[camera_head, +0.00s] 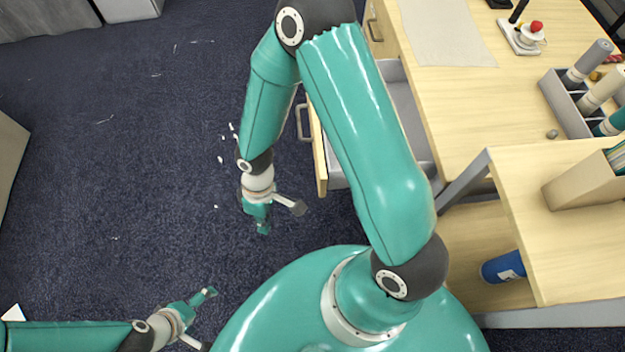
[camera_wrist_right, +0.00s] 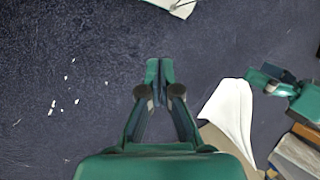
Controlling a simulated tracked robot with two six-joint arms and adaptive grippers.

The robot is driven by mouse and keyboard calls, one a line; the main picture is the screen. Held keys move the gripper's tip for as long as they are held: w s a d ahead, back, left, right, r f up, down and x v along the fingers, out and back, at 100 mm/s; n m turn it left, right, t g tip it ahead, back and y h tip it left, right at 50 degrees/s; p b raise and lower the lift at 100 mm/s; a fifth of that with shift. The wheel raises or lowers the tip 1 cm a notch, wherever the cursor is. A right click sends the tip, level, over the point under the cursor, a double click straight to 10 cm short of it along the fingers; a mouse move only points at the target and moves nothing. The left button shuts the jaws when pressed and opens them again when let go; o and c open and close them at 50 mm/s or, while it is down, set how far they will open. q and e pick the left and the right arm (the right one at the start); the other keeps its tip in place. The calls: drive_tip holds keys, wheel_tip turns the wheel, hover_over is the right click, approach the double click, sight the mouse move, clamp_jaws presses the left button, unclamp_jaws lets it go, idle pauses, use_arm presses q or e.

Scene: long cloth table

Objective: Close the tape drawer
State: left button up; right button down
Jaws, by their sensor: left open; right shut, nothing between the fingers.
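The open drawer's pale wooden front (camera_head: 320,160) stands out from the left side of the table, with a grey metal handle (camera_head: 303,122) on its outer face. Its grey inside (camera_head: 405,110) is partly hidden behind my right arm, and no tape can be made out in it. My right gripper (camera_head: 263,224) hangs over the floor, left of and nearer than the drawer front, apart from it; in the wrist view its fingers (camera_wrist_right: 160,78) are together and empty. My left gripper (camera_head: 207,294) is open over the floor at lower left, away from the drawer.
Another drawer with a handle (camera_head: 374,26) sits farther back and looks shut. A blue cylinder (camera_head: 503,267) lies on the lower shelf. White scraps (camera_head: 228,140) lie on the dark floor.

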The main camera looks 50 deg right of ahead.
drive_tip(key=w+d+r+n+h+b, duration=0.3)
drive_tip(key=w+d+r+n+h, duration=0.25)
drive_tip(key=d+r, duration=0.3)
use_arm(q)
drive_tip(key=shift+f+p, duration=0.9)
drive_tip(key=shift+p, duration=0.1)
use_arm(e)
drive_tip(key=s+d+f, duration=0.5)
drive_tip(key=d+f, duration=0.2)
drive_tip(key=f, duration=0.2)
drive_tip(key=shift+s+d+g+h, duration=0.15)
drive_tip(key=shift+s+g+h, duration=0.15)
drive_tip(key=shift+s+h, duration=0.05)
